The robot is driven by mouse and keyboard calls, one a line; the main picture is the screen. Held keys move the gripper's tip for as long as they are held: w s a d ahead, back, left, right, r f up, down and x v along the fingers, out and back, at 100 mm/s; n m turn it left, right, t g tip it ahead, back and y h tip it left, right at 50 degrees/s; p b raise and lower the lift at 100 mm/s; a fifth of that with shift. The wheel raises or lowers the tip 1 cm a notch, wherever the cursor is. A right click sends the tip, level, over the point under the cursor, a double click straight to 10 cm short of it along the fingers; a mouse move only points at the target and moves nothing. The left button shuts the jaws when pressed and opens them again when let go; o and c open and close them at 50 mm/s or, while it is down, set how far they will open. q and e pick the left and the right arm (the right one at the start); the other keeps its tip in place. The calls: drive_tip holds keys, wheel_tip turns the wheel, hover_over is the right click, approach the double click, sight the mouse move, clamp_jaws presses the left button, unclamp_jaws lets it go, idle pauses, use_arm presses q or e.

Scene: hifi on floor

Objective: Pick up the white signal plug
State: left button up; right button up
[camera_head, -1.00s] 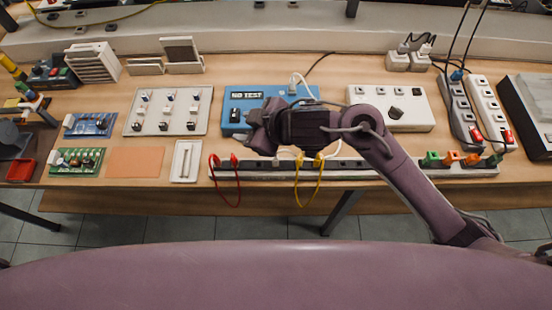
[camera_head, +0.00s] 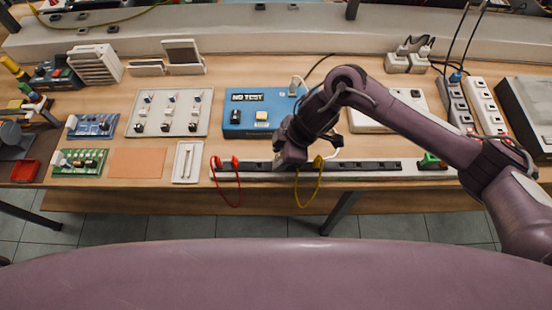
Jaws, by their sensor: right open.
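My right gripper (camera_head: 290,158) points down over the long socket strip (camera_head: 235,172) at the front of the bench. Its fingers are largely hidden behind its own body, and the jaws are open. A white plug with a white cable (camera_head: 297,84) stands at the top right corner of the blue test box (camera_head: 262,98). A short piece of white cable (camera_head: 338,146) shows just right of the gripper, by the strip. Any white plug end in the strip under the gripper is hidden. My left gripper is out of view.
A red lead (camera_head: 236,198) and a yellow lead (camera_head: 318,178) hang from the strip on either side of the gripper. A green plug (camera_head: 430,159) sits at its right. A white panel (camera_head: 411,97) lies partly behind my arm. A white tray (camera_head: 187,162) lies left.

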drive_tip(key=shift+x, duration=1.15)
clamp_jaws()
drive_tip(key=shift+r, duration=0.15)
